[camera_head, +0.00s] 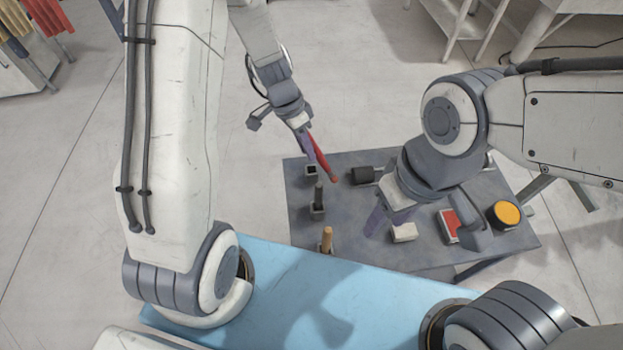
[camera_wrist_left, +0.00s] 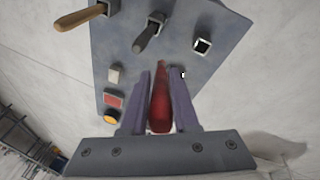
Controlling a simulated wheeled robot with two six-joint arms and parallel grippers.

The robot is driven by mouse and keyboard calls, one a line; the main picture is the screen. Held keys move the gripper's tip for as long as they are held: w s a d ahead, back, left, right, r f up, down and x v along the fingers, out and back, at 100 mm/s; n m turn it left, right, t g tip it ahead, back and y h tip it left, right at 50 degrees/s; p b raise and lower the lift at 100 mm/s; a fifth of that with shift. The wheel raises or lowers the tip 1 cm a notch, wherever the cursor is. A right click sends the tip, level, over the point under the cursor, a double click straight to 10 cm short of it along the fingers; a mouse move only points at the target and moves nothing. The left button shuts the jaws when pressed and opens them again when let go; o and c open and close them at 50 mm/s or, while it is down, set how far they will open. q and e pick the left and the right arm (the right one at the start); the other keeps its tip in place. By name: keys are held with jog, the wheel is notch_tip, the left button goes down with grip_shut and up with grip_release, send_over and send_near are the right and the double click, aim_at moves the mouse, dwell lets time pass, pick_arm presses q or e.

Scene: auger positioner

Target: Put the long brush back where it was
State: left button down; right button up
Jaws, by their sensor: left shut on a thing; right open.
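The long brush (camera_head: 321,160) looks like a long red handle with a brownish tip. My left gripper (camera_head: 308,138) is shut on it and holds it tilted above the table's far left part; in the left wrist view the brush (camera_wrist_left: 160,105) lies between the two purple fingers (camera_wrist_left: 160,100). An empty square holder (camera_head: 311,170) stands at the table's far left corner, close to the brush; it also shows in the left wrist view (camera_wrist_left: 202,46). The brush is apart from it. My right gripper (camera_head: 378,218) is open over the table's middle, its fingers partly hidden.
A dark-handled tool (camera_head: 319,195) and a wooden-handled tool (camera_head: 327,238) stand in holders along the left side of the grey table (camera_head: 350,240). A dark cylinder (camera_head: 365,175), white block (camera_head: 404,232), red box (camera_head: 449,226) and orange-topped can (camera_head: 506,214) also sit there.

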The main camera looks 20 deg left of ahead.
pick_arm(q)
jog(key=m, duration=0.2)
jog(key=d+m+y, duration=0.1)
jog(key=shift+w+f+g, duration=0.2)
jog(key=shift+w+g, duration=0.1)
jog(key=shift+g, duration=0.1)
jog(key=m, duration=0.1)
jog(key=m+y, duration=0.1)
jog(key=shift+w+f+m, duration=0.15)
jog(key=shift+w+m, duration=0.25)
jog(key=w+a+r+m+t+y+b, duration=0.1)
jog(key=w+a+m+t+y, duration=0.15)
jog(key=w+m, duration=0.5)
notch_tip(320, 180, down, 9)
jog(key=p, duration=0.1)
jog(key=shift+s+f+g, duration=0.2)
jog(key=shift+s+g, duration=0.05)
jog(key=shift+g, duration=0.1)
jog(key=c, duration=0.7)
grip_release()
jog(key=shift+m, duration=0.25)
jog(key=shift+o, duration=0.2)
jog(key=shift+r, duration=0.15)
